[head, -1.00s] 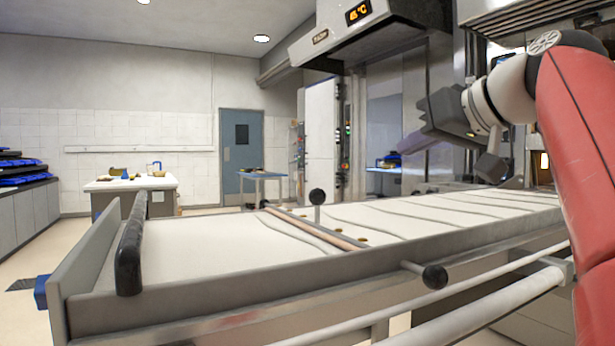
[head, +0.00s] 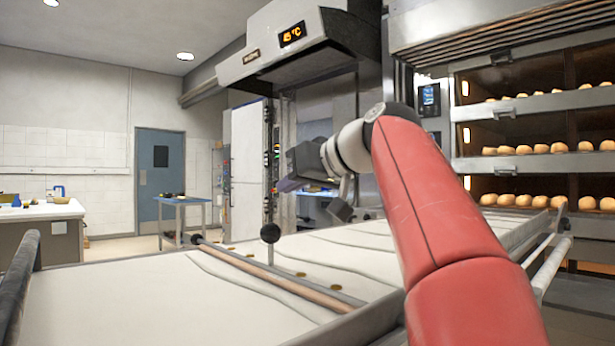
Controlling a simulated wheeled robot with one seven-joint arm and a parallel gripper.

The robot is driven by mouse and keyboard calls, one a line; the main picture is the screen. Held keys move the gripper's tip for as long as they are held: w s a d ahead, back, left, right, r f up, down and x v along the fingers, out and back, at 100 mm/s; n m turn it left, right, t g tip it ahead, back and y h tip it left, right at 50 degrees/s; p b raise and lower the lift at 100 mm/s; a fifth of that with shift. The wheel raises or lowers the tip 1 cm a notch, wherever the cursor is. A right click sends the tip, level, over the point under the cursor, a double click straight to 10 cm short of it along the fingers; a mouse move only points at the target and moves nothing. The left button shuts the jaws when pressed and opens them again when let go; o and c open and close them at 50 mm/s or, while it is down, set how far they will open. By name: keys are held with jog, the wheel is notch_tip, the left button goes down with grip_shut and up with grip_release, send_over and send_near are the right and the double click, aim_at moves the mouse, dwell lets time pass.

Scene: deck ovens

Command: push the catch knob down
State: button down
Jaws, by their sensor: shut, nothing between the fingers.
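A black ball knob (head: 270,233) stands upright on a thin stem over the pale loader belt (head: 130,292). It looks like the catch knob, and its stem rises near a bar across the belt. My gripper (head: 288,185) is dark grey and shut, with nothing held. In the picture it is above and slightly right of the knob, apart from it. The fingertips are small and partly lost against the background. My red arm hides the right part of the belt.
Deck ovens (head: 525,110) with rows of bread rolls stand at the right. A grey hood (head: 300,52) with a temperature display hangs above. A blue table (head: 183,200) and a white-topped counter (head: 40,210) stand at the back left. A dark handle bar (head: 22,275) is at the left edge.

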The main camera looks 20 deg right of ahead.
aim_at(278, 226)
jog(key=shift+w+a+f+b, duration=0.25)
jog(key=shift+f+b, duration=0.3)
jog(key=shift+f, duration=0.25)
jog(key=shift+w+a+f+b, duration=0.25)
jog(key=shift+f+b, duration=0.25)
jog(key=shift+f, duration=0.3)
jog(key=shift+w+a+f+b, duration=0.25)
jog(key=shift+f+b, duration=0.3)
jog(key=shift+f, duration=0.25)
jog(key=shift+f+b, duration=1)
jog(key=shift+f, duration=0.25)
